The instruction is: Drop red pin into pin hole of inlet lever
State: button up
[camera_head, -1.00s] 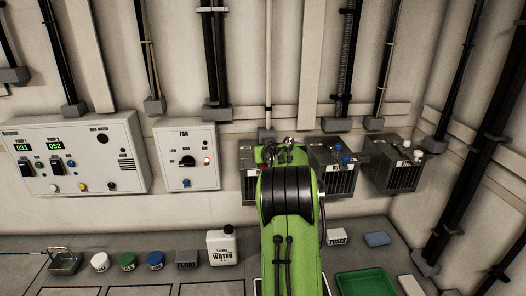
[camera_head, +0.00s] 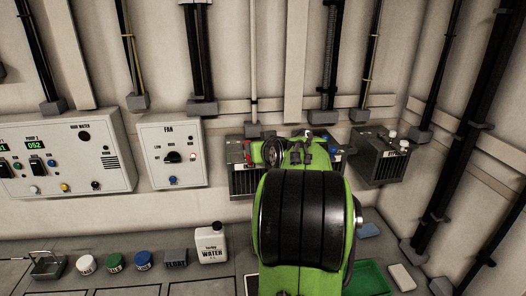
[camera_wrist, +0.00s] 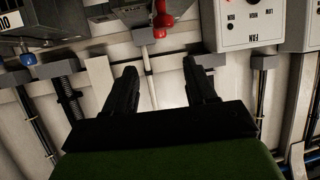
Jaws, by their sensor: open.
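My gripper (camera_wrist: 160,66) shows in the wrist view with its two dark fingers apart and nothing between them. A red part (camera_wrist: 161,18) with a rounded end is at the top edge of that view, beyond the fingertips and apart from them. I cannot tell whether it is the red pin or part of the inlet lever. In the head view a box with red on top (camera_head: 241,182) is partly hidden behind my green arm. The pin hole is not discernible, and my fingertips are hidden in the head view.
The fan panel (camera_head: 171,152) is left of my arm, with the pump panel (camera_head: 70,155) further left. Another box (camera_head: 379,160) is at right. The bench below holds a water bottle (camera_head: 212,243), several lidded jars and a green tray (camera_head: 371,277).

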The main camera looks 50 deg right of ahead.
jog(key=shift+v, duration=1.2)
jog(key=s+a+f+n+g+y, duration=0.1)
jog(key=s+a+n+y, duration=0.15)
jog(key=a, duration=0.95)
jog(key=s+a+f+n+g+y, duration=0.1)
jog(key=a+f+y, duration=0.15)
jog(key=a, duration=0.95)
jog(key=s+a+f+n+g+y, duration=0.1)
jog(key=s+a+f+g, duration=0.1)
jog(key=s+a, duration=0.3)
jog(key=s+a+f+n+g+y, duration=0.1)
jog(key=s+a+f, duration=0.3)
jog(key=s, duration=0.7)
jog(key=shift+a+f+n+g, duration=0.3)
jog(key=shift+a+g, duration=0.2)
jog(key=shift+a, duration=0.6)
